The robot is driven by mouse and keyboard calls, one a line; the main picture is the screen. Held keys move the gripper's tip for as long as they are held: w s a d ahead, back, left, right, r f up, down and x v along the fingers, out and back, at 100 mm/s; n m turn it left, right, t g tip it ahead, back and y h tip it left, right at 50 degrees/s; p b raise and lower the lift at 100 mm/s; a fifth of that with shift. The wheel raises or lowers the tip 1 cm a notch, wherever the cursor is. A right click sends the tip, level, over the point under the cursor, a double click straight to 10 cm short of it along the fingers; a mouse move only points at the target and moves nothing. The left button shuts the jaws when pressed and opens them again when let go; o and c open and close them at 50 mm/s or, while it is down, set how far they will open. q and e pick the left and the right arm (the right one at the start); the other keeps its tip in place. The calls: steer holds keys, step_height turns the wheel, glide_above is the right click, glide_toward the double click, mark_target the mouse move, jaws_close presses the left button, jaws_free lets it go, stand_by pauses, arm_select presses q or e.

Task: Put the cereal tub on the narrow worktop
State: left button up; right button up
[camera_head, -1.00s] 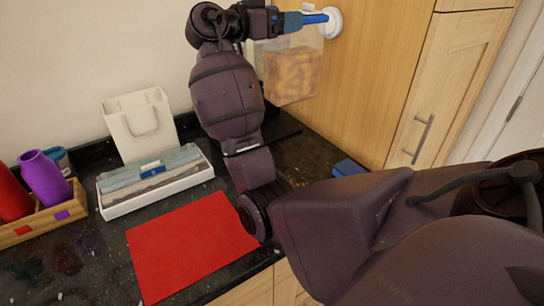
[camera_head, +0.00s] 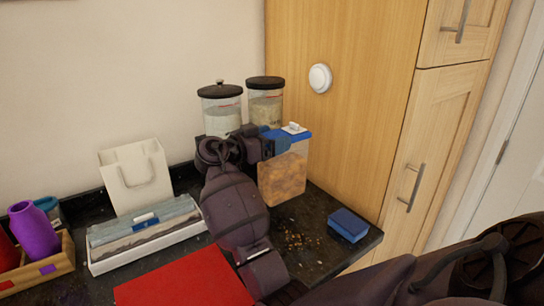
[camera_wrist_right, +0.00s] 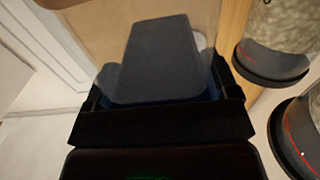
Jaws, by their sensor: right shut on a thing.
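The cereal tub (camera_head: 283,178) is a clear box of brown cereal with a blue lid and a white cap. It looks upright over the black granite worktop (camera_head: 330,262), in front of two jars. I cannot tell whether its base touches the worktop. My right gripper (camera_head: 276,142) is shut on the tub near the lid, reaching from its left. In the right wrist view the gripper's dark jaws (camera_wrist_right: 160,92) fill the middle, and the tub is hard to make out. My left gripper is not in view.
Jars with dark lids (camera_head: 220,108) (camera_head: 265,102) stand behind. A blue sponge (camera_head: 348,224) lies right, near scattered brown bits (camera_head: 300,241). A white tray (camera_head: 150,250), white holder (camera_head: 137,178), red mat (camera_head: 185,280) and wooden box (camera_head: 40,270) are left. A wooden cabinet side (camera_head: 345,130) bounds the right.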

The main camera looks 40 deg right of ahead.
steer(key=shift+f, duration=2.4)
steer(key=shift+f, duration=0.2)
steer(key=o, duration=1.5)
steer(key=a, duration=0.4)
steer(key=w+a+b, duration=0.1)
steer(key=a, duration=0.3)
steer(key=a+b, duration=0.1)
steer(key=a, duration=0.3)
steer(key=shift+w+r, duration=0.2)
